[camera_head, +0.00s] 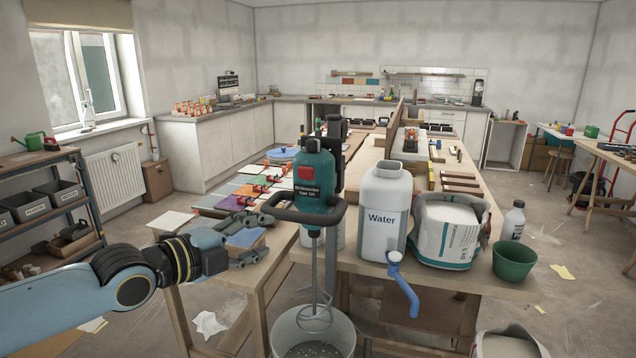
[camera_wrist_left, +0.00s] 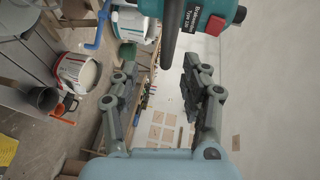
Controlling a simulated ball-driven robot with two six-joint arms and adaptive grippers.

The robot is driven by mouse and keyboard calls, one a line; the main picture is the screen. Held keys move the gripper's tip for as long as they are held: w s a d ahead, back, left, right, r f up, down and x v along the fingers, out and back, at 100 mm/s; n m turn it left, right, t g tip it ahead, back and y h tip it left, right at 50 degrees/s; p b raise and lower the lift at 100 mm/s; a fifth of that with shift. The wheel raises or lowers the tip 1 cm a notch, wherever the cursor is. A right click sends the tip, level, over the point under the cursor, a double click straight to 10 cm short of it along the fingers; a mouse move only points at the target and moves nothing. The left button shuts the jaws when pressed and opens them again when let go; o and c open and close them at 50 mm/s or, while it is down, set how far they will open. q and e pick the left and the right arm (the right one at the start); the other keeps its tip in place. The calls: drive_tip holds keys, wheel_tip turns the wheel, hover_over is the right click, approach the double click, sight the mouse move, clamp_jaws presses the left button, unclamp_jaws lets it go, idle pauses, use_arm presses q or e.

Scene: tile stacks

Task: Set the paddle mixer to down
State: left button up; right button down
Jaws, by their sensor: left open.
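The paddle mixer (camera_head: 314,178) has a teal body with a red patch and a black handle frame (camera_head: 300,217). It hangs upright on a dark stand (camera_head: 335,140). Its grey shaft and paddle (camera_head: 312,312) hang over a grey bucket (camera_head: 340,325); I cannot tell whether the paddle tip is inside the rim. My left gripper (camera_head: 257,238) is open and empty, just left of the handle. In the left wrist view, the mixer body (camera_wrist_left: 212,14) and black handle (camera_wrist_left: 171,32) show ahead of the open fingers (camera_wrist_left: 155,82), apparently not gripped. My right gripper is not in view.
A white Water canister (camera_head: 384,210) with a blue tap (camera_head: 402,285), an open white bag (camera_head: 447,230) and a green pot (camera_head: 514,260) stand right of the mixer on the bench. A wooden table (camera_head: 262,285) with tiles lies behind my left gripper.

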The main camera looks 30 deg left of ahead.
sight(292, 218)
use_arm(q)
drive_tip(key=w, duration=0.1)
drive_tip(key=w+b, duration=0.2)
drive_tip(key=shift+w+r, duration=0.2)
drive_tip(key=shift+r, duration=0.05)
drive_tip(key=b+x, duration=0.1)
drive_tip(key=x, duration=0.5)
drive_tip(key=shift+r, duration=0.1)
drive_tip(key=shift+w+d, duration=0.15)
drive_tip(key=shift+w, duration=0.45)
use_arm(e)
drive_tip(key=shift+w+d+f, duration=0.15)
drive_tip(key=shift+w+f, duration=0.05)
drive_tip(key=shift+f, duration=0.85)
use_arm(q)
clamp_jaws()
